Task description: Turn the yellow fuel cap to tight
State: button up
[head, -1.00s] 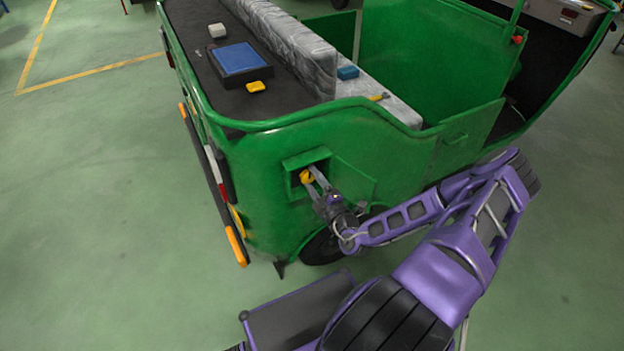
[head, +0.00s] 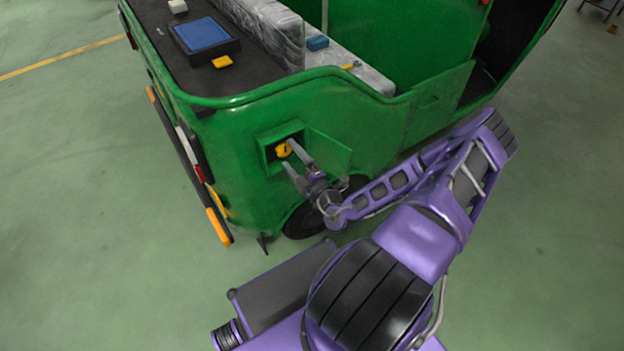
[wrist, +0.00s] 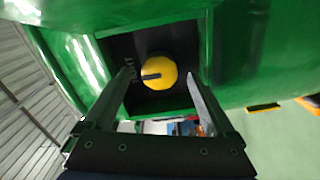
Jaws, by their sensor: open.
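The yellow fuel cap (head: 283,149) sits in a square recess in the green rickshaw's side. In the wrist view the round cap (wrist: 160,70) has a dark slot running from near its middle to its left edge. Pale lettering (wrist: 129,74), hard to read but seeming to say TIGHT, lies left of the cap, on the side the slot points to. My gripper (head: 288,153) is open and empty in front of the recess. Its fingers stand on either side of the cap in the wrist view, with visible gaps and no contact seen.
A green flap (head: 328,152) stands open to the right of the recess. A blue-topped dark box (head: 204,38), a yellow block (head: 222,62) and a white block (head: 178,7) lie on the black deck above. The green floor at left is clear.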

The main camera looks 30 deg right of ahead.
jog(key=s, duration=1.5)
jog(key=shift+s+d, duration=0.15)
jog(key=shift+d, duration=0.1)
jog(key=shift+n, duration=0.3)
